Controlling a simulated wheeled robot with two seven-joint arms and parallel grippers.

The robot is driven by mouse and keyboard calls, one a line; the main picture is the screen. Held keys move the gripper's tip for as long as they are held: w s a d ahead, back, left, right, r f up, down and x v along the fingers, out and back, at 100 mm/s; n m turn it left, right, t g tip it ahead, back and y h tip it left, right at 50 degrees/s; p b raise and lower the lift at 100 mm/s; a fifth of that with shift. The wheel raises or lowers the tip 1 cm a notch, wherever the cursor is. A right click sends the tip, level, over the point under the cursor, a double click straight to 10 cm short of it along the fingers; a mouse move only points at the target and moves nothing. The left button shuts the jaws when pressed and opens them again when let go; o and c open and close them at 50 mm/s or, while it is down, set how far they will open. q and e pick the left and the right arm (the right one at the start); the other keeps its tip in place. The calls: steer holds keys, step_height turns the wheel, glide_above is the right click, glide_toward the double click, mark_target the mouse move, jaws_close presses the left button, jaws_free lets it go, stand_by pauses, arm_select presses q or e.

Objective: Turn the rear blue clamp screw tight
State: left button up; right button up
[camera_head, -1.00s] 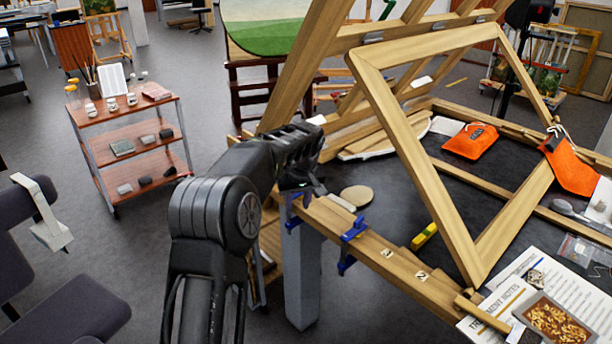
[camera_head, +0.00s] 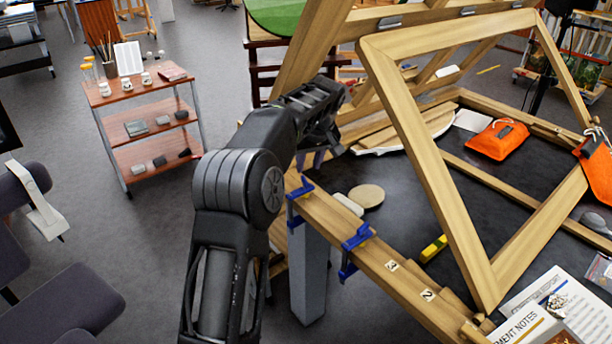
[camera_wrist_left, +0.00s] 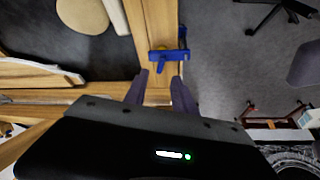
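Two blue clamps sit on the wooden bench rail. The rear blue clamp (camera_head: 298,194) is at the far end of the rail, and the front blue clamp (camera_head: 355,242) is nearer me. In the left wrist view a blue clamp (camera_wrist_left: 172,56) lies across the rail, just beyond my fingertips. My left gripper (camera_head: 312,158) is above and behind the rear clamp, fingers pointing down. In the left wrist view my left gripper (camera_wrist_left: 159,78) has its two fingers apart with nothing between them. It does not touch the clamp. I cannot make out the clamp's screw clearly. My right gripper is not in view.
A large tilted wooden frame (camera_head: 412,150) stands over the dark bench top. A round tan disc (camera_head: 367,195), a yellow block (camera_head: 434,248) and an orange pouch (camera_head: 497,140) lie on it. A trolley (camera_head: 150,107) stands at left. The floor between is clear.

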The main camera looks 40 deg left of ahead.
mark_target(305, 179)
arm_select(q)
steer(key=p+x, duration=0.1)
steer(key=x, duration=0.5)
steer(key=shift+a+f, duration=0.2)
steer(key=shift+f, duration=0.15)
steer(key=shift+c, duration=0.3)
jaws_close()
